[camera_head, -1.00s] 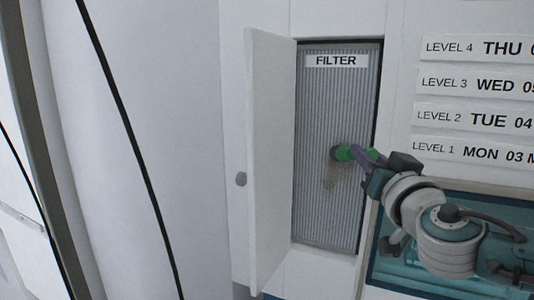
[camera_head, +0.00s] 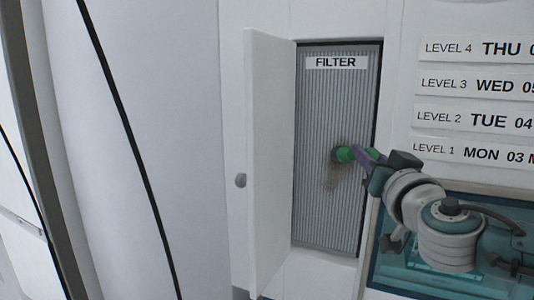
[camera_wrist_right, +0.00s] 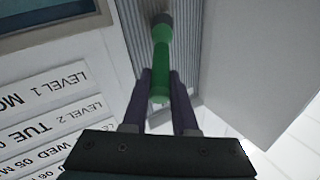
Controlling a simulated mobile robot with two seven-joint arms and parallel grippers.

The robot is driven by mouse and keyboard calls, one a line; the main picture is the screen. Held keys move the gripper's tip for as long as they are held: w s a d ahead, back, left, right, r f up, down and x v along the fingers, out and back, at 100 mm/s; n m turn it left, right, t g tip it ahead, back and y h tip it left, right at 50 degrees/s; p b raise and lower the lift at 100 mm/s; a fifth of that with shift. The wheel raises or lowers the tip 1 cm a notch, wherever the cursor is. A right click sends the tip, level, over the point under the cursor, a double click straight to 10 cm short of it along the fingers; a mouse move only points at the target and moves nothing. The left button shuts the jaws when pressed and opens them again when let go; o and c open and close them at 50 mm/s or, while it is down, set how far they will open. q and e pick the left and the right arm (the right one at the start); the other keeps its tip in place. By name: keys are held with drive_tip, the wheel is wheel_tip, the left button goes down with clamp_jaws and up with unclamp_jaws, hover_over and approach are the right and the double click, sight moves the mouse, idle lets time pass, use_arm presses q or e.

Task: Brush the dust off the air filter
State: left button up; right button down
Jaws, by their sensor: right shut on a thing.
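The air filter (camera_head: 325,105) is a grey ribbed panel labelled FILTER, set in a recess behind an open white door. My right gripper (camera_head: 369,157) is shut on the green handle of a brush (camera_head: 346,154). The dark brush head is at the filter's face; whether the bristles touch it I cannot tell. In the right wrist view the green brush (camera_wrist_right: 160,62) points away between the purple fingers (camera_wrist_right: 160,97), its dark head against the ribs. My left gripper is not in view.
Level and day labels (camera_head: 470,118) are on the wall to the right. Below them is a teal-glazed recess (camera_head: 400,268) behind my right arm.

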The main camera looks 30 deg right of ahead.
drive_tip(key=shift+s, duration=0.1)
drive_tip(key=shift+s+d+f+b, duration=0.35)
drive_tip(key=shift+s+d+b, duration=0.5)
drive_tip(key=shift+b, duration=0.15)
drive_tip(key=shift+w+a, duration=0.1)
